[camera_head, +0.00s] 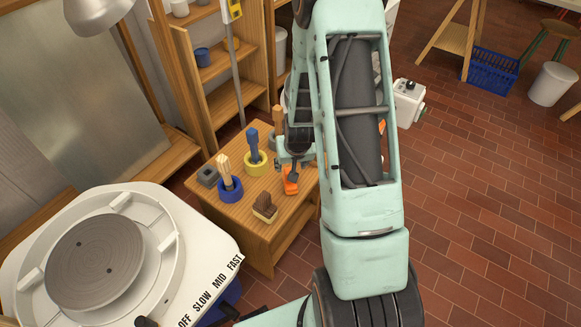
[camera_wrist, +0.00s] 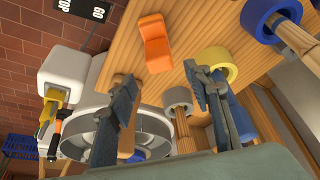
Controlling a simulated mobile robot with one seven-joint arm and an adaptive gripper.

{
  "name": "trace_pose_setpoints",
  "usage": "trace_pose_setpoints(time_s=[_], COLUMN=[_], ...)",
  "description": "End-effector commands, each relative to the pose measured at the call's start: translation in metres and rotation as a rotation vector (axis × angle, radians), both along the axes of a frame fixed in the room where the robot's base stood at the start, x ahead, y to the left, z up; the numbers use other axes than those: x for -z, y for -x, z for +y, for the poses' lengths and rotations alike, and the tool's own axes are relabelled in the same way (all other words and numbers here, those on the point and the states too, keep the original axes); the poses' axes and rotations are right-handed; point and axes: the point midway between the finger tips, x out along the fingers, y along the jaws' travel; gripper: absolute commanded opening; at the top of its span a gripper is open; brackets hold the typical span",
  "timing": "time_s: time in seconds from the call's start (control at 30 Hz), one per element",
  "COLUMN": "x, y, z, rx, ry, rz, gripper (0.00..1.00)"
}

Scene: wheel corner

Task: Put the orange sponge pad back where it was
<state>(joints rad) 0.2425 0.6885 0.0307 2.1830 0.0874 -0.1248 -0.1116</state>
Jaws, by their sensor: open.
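The orange sponge pad (camera_head: 290,184) is on the small wooden table (camera_head: 255,228), near its right side. In the wrist view the pad (camera_wrist: 155,43) lies on the wood beyond my fingertips, with a notched shape. My gripper (camera_head: 294,163) is close to the pad, over the table. In the wrist view my gripper (camera_wrist: 158,80) has its two fingers apart with nothing between them, and the pad appears clear of both. My arm hides part of the table's right side in the head view.
On the table are a blue ring (camera_head: 230,190), a yellow ring (camera_head: 257,164) and a grey ring (camera_wrist: 177,99) with upright tools, and a brown block (camera_head: 265,206). A white pottery wheel (camera_head: 190,235) stands at left. Brick floor (camera_head: 480,200) is open at right.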

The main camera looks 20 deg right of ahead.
Motion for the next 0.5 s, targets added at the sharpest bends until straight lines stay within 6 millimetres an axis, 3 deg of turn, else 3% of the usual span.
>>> trace_pose_setpoints(time_s=[0.03,0.2,0.5], x=[-0.013,-0.036,-0.054], y=[0.003,0.014,0.022], z=[0.001,0.003,0.004], rx=[-0.001,0.0,0.0], ry=[0.001,0.0,0.0], rz=[-0.002,-0.001,0.001], gripper=[0.46,0.46,0.46])
